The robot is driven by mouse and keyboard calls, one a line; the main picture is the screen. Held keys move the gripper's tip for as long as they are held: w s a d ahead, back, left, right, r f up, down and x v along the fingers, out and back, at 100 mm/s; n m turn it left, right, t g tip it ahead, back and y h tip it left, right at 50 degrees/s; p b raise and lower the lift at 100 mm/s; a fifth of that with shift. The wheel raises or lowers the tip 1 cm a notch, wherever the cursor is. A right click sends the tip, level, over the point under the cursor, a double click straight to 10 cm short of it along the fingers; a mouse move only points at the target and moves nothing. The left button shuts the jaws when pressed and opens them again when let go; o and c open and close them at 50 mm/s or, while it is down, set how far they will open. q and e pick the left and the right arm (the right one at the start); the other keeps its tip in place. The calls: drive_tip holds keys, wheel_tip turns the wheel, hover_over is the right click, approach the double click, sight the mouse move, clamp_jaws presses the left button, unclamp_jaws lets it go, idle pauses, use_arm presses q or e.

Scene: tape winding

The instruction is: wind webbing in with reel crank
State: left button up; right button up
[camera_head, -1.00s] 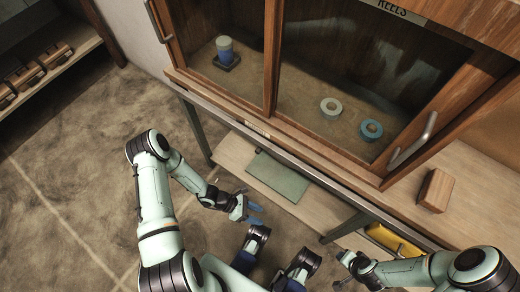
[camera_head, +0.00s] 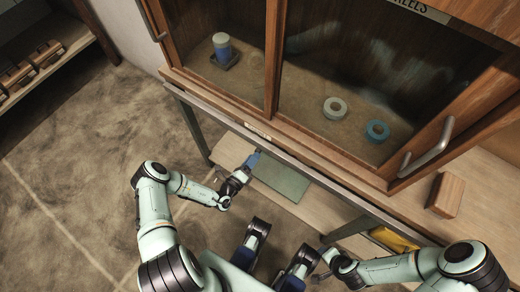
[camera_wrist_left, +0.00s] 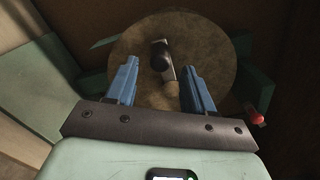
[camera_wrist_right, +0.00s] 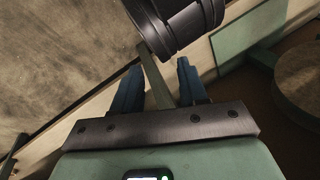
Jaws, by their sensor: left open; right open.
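In the left wrist view a round brown reel disc (camera_wrist_left: 205,45) faces me, with a dark hub and a crank (camera_wrist_left: 167,72) ending in a brown knob (camera_wrist_left: 172,95). My left gripper (camera_wrist_left: 158,67) is open, its blue fingers on either side of the crank; I cannot tell whether they touch it. Part of the disc (camera_wrist_right: 305,75) shows at the right of the right wrist view. I cannot make out any webbing.
A red knob (camera_wrist_left: 257,118) is right of the disc on a green frame. A green plate (camera_head: 282,178) lies on the lower shelf. The cabinet above holds tape rolls (camera_head: 377,130). A wooden block (camera_head: 446,195) and a yellow object (camera_head: 393,238) are at the right.

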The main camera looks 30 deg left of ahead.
use_arm(q)
drive_tip(key=w, duration=0.2)
drive_tip(key=w+b, duration=0.1)
drive_tip(key=w, duration=0.2)
drive_tip(key=shift+w+d, duration=0.2)
drive_tip(key=shift+w, duration=0.15)
use_arm(e)
drive_tip(key=shift+w+d+f+t, duration=0.15)
drive_tip(key=shift+w+d+f, duration=0.2)
drive_tip(key=shift+w, duration=0.2)
drive_tip(key=shift+w+d+f+t, duration=0.2)
drive_tip(key=shift+w+f, duration=0.15)
drive_tip(key=shift+w, duration=0.2)
use_arm(q)
clamp_jaws()
